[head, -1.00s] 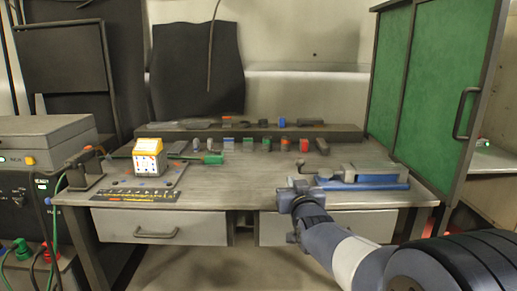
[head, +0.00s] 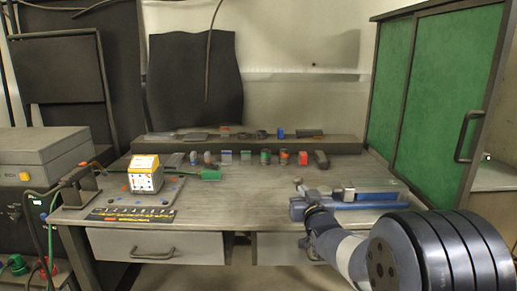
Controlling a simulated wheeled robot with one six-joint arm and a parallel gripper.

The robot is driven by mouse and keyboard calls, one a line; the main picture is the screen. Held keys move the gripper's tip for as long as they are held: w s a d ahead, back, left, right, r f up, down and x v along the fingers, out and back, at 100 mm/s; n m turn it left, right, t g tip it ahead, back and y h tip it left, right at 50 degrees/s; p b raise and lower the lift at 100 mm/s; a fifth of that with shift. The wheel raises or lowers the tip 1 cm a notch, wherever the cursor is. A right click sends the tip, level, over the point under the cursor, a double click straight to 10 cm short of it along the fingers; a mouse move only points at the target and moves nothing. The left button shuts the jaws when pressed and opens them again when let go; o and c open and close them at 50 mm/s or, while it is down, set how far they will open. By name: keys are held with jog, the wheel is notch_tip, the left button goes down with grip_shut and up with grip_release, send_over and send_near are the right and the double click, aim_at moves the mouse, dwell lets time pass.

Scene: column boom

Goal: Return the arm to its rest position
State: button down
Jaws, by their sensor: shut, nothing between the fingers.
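My arm reaches in from the lower right in the head view, its large dark joint near the camera. My gripper (head: 299,184) is at the far end, small in the picture, over the right front part of the workbench (head: 245,206). It looks shut and empty. It appears just left of a grey vise-like tool with a blue base (head: 365,205). I cannot tell whether it touches that tool. My wrist and forearm hide part of the bench's front edge and the right drawer.
A white and yellow box (head: 145,175) stands on the left of the bench, near a black marked strip (head: 130,215). Several small parts line the back near a raised ledge (head: 240,147). A green-panelled cabinet (head: 440,100) stands at the right. The bench's middle is clear.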

jog(key=shift+s+d+r+p, duration=0.2)
jog(key=shift+s+d+p, duration=0.2)
jog(key=shift+p, duration=0.3)
jog(key=n+y+p, duration=0.1)
jog(key=p, duration=0.1)
jog(key=s+d+n+y+p, duration=0.1)
jog(key=y+p, duration=0.1)
jog(key=d+n+g+y+p, duration=0.1)
jog(key=p, duration=0.1)
jog(key=shift+s+f+y, duration=0.1)
jog(key=shift+s+y, duration=0.15)
jog(key=shift+y, duration=0.05)
jog(key=shift+s+d+f, duration=0.1)
jog(key=shift+s+d, duration=0.15)
jog(key=shift+s, duration=0.2)
